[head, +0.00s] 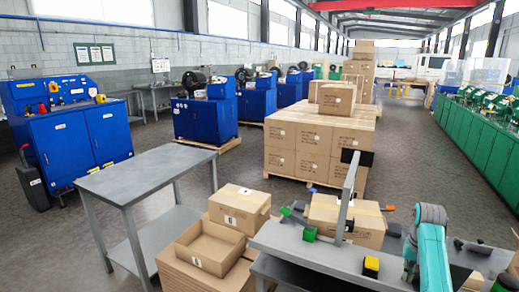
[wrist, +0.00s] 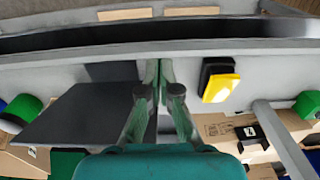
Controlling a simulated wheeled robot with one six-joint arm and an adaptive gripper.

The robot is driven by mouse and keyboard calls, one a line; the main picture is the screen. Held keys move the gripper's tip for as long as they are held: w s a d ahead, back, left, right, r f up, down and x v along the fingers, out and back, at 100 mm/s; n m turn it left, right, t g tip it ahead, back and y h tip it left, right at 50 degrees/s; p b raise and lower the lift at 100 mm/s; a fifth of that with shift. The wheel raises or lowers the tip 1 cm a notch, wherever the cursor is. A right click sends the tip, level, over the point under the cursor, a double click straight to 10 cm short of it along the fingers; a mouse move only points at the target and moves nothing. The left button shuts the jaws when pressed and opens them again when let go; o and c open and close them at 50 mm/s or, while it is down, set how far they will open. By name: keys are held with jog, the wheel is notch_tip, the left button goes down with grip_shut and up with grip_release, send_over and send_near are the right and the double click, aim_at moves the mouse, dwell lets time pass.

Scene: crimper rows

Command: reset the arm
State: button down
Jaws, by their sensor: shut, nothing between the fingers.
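My gripper (wrist: 158,70) shows in the wrist view with its two grey-green fingers together and nothing between them. The fingertips are over a light grey surface (wrist: 200,48), with a black bar or slot across it farther up. In the head view my teal arm (head: 432,252) rises at the lower right beside the grey workbench (head: 320,258). I cannot make out the fingers there. A yellow block on a black base (wrist: 221,87) lies right of the fingers; a similar yellow block (head: 371,264) shows on the workbench.
A dark flat panel (wrist: 85,122) is left of the fingers. A grey post (head: 345,195) stands on the workbench, with cartons (head: 345,222) behind. Open floor lies between the machines.

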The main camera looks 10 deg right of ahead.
jog(key=s+a+f+n+t, duration=0.1)
jog(key=s+a+f, duration=0.1)
jog(key=a+f, duration=0.35)
jog(key=s+a+f+t+h, duration=0.1)
jog(key=s+a+f, duration=0.15)
jog(key=f, duration=0.55)
jog(key=s+a+f+n+t, duration=0.1)
jog(key=a+f, duration=0.3)
jog(key=f, duration=0.3)
jog(key=s+a+f+n+t+h, duration=0.1)
jog(key=s+a+f+t, duration=0.1)
jog(key=s+a+f, duration=0.35)
jog(key=s+a+f+n+t, duration=0.1)
jog(key=s+a+f+t, duration=0.15)
jog(key=s+a, duration=0.6)
jog(key=s+a+r+n+t, duration=0.15)
jog(key=s+a+r, duration=0.3)
jog(key=s, duration=0.55)
jog(key=s+a+r+t, duration=0.25)
jog(key=s+r, duration=0.25)
jog(key=s, duration=0.5)
jog(key=s+a+r+t+y, duration=0.1)
jog(key=s+r, duration=0.4)
jog(key=r, duration=0.4)
jog(key=s+a+r+n+t+y, duration=0.1)
jog(key=s+a+r+t, duration=0.1)
jog(key=s+r, duration=0.4)
notch_tip(320, 180, up, 4)
jog(key=shift+s+r, duration=0.2)
jog(key=shift+s, duration=0.05)
